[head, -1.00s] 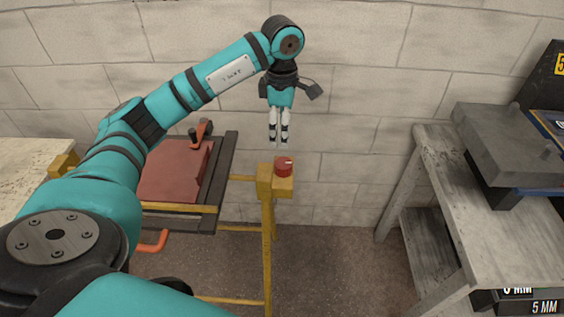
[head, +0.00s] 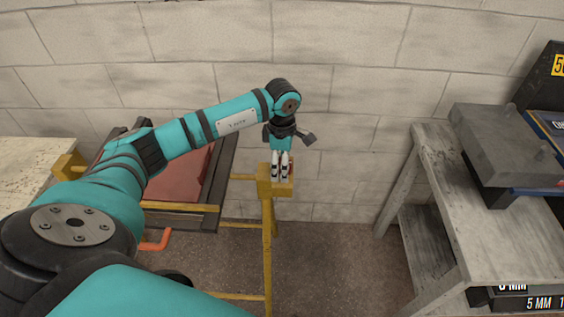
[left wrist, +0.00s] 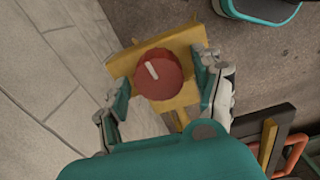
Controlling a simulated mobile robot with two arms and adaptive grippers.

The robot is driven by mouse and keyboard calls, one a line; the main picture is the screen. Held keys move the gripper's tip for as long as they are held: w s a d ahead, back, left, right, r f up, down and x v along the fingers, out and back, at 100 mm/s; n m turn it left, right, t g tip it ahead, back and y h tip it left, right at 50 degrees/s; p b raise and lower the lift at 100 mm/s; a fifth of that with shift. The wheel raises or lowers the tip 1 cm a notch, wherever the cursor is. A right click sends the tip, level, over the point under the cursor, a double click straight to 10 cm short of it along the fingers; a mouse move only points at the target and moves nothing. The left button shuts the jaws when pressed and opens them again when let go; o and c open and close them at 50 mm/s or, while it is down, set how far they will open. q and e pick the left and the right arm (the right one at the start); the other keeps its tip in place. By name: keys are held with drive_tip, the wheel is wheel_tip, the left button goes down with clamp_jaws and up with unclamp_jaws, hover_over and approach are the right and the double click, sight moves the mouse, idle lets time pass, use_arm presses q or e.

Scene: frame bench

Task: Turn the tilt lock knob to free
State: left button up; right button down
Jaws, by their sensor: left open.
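The tilt lock knob (left wrist: 158,74) is a round red knob with a white pointer line, on a yellow bracket (left wrist: 190,36) at the top of a yellow post. In the left wrist view it lies between the two fingers of my left gripper (left wrist: 164,88), which stand apart. In the head view my left gripper (head: 280,173) points down at the bracket and hides most of the knob; a red sliver (head: 290,169) shows beside a finger. I cannot tell whether the fingers touch the knob. My right gripper is not in view.
A yellow frame (head: 267,250) holds a tilted dark-edged red panel (head: 187,180), partly behind my left arm. An orange handle (head: 156,242) hangs below. A block wall stands behind. A grey workbench (head: 452,190) is at right, with open floor between.

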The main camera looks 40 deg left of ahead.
use_arm(q)
drive_tip(key=c, duration=1.2)
